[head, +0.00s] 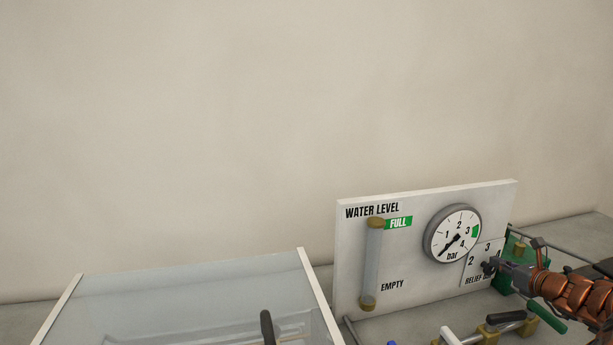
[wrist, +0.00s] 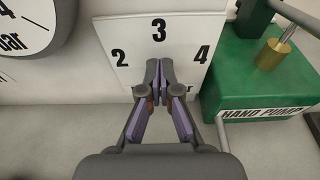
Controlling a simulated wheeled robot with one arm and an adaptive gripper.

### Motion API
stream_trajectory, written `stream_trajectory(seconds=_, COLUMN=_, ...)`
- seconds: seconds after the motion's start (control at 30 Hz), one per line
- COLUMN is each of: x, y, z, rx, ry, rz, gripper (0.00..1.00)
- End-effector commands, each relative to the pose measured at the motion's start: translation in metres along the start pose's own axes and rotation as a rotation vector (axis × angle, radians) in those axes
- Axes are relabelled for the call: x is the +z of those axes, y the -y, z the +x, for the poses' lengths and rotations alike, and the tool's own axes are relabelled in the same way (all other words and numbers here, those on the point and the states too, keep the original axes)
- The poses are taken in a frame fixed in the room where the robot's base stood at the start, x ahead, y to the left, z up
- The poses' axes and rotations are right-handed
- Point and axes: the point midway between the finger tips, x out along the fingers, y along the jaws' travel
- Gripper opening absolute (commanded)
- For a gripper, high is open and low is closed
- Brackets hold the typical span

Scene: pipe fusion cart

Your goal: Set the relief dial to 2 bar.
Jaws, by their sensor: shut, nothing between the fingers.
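The relief dial's white plate (head: 470,270) is at the right end of the panel in the head view, marked 2, 3 and 4. In the wrist view the plate (wrist: 185,50) shows 2 at left, 3 at top and 4 at right. My gripper (head: 489,267) is in front of the plate. In the wrist view my gripper (wrist: 160,65) has its fingertips together, just below the 3, with nothing seen between them.
A round bar gauge (head: 452,233) is left of the plate, its needle pointing to lower left. A water level tube (head: 371,265) is further left. A green hand pump box (wrist: 250,75) is right of the plate. A clear-sided cover (head: 190,295) stands at left.

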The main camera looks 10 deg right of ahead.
Motion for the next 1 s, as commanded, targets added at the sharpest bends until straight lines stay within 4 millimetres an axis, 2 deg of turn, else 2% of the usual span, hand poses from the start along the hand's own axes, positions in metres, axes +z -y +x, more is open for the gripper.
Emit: stream_trajectory(seconds=1.0, x=-0.004, y=-0.013, z=0.001, rx=0.000, ry=-0.002, rz=0.001, gripper=0.00)
